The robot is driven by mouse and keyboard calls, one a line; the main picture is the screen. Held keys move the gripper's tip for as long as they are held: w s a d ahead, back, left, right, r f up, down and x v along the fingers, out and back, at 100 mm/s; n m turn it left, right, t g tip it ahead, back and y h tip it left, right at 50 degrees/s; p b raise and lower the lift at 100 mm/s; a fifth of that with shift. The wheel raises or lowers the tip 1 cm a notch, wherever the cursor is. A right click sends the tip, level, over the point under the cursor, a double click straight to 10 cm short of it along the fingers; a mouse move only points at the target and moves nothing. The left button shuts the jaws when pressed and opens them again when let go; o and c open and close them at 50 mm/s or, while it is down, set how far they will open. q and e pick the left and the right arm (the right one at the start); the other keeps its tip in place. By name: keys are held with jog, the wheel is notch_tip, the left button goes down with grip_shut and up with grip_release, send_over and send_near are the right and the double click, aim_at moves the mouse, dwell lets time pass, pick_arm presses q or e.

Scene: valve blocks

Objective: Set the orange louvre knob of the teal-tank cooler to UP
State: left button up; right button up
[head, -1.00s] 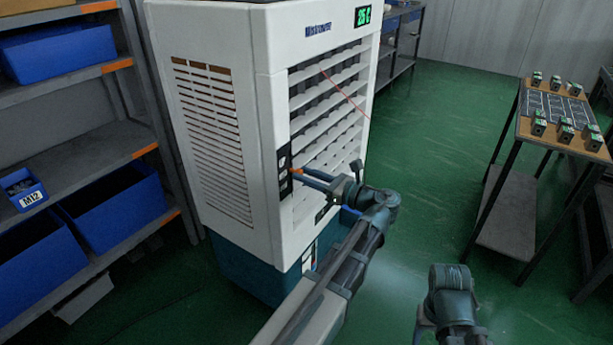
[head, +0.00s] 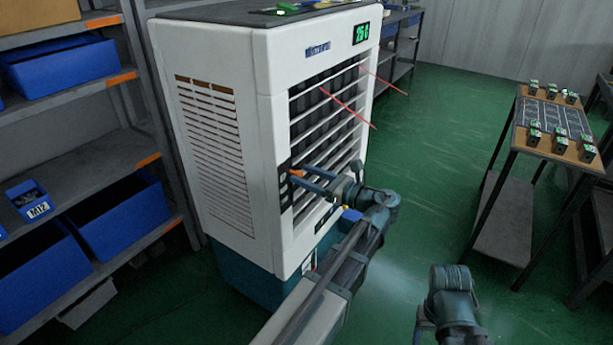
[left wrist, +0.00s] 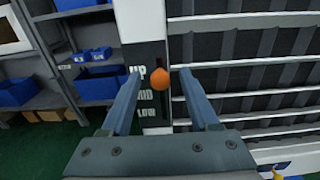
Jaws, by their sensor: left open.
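The orange louvre knob (head: 297,173) is on the dark panel at the front left edge of the cooler (head: 212,60), which has a white body and a teal tank (head: 245,275) below. In the left wrist view the knob (left wrist: 158,77) sits beside the UP label (left wrist: 136,73), above the MID and LOW labels. My left gripper (left wrist: 158,73) is open, with one finger on each side of the knob and a visible gap to both. The louvre slats (head: 325,115) show as thin edges with dark gaps between. My right arm shows at lower right; I see no fingers.
A shelf rack with blue bins (head: 120,215) stands close on the left. A table (head: 560,150) with small green-topped blocks stands at right. Red streamers (head: 350,108) hang out from the cooler's front. The green floor between cooler and table is clear.

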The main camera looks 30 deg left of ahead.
pick_arm(q)
jog(key=s+d, duration=0.1)
jog(key=d, duration=1.2)
jog(key=shift+d, duration=0.4)
jog(key=s+a+f+n+h, duration=0.2)
jog(key=f+n+h, duration=0.15)
jog(key=f, duration=0.35)
jog(key=s+a+f+n+h, duration=0.2)
jog(key=s+f+n+h, duration=0.15)
jog(key=f, duration=0.25)
jog(key=s+d+f+n+h, duration=0.4)
jog(key=d+f+n+h, duration=0.45)
jog(key=n+h, duration=0.3)
jog(key=s+d+r+m+y+p, duration=0.1)
jog(key=s+d+r+p, duration=0.1)
jog(key=d+r+p, duration=0.3)
jog(key=s+d+r+m+g+p, duration=0.1)
jog(key=d+r+p, duration=0.4)
jog(key=r+p, duration=0.8)
jog(key=s+m+p, duration=0.1)
jog(key=s, duration=0.1)
jog(key=shift+s+d+r+y, duration=0.25)
jog(key=shift+s+d+y, duration=0.1)
jog(key=shift+d, duration=0.05)
